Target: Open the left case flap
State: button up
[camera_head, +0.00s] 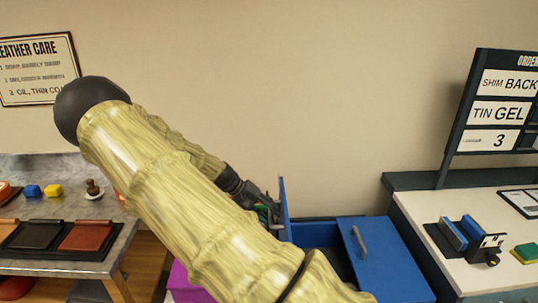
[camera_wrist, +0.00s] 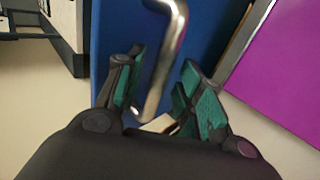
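The blue case (camera_head: 316,228) stands low at the centre right of the head view. Its left flap (camera_head: 284,208) stands about upright, seen nearly edge-on. The right flap (camera_head: 385,262) lies flat with a grey handle (camera_head: 360,243) on it. My gripper (camera_head: 264,211) is at the left side of the raised flap. In the wrist view, the flap's blue face (camera_wrist: 215,35) fills the middle and its bent metal handle (camera_wrist: 165,65) lies between my green-padded fingers (camera_wrist: 166,95). The fingers are apart, with gaps beside the bar; contact is unclear.
A magenta surface (camera_head: 183,285) is left of the case, partly behind my arm; a magenta surface also shows in the wrist view (camera_wrist: 285,75). A grey table (camera_head: 60,262) with leather pieces is at left. A white-topped bench (camera_head: 450,225) and order board (camera_head: 500,105) are at right.

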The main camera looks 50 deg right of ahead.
jog(key=v, duration=1.2)
jog(key=shift+d, duration=0.1)
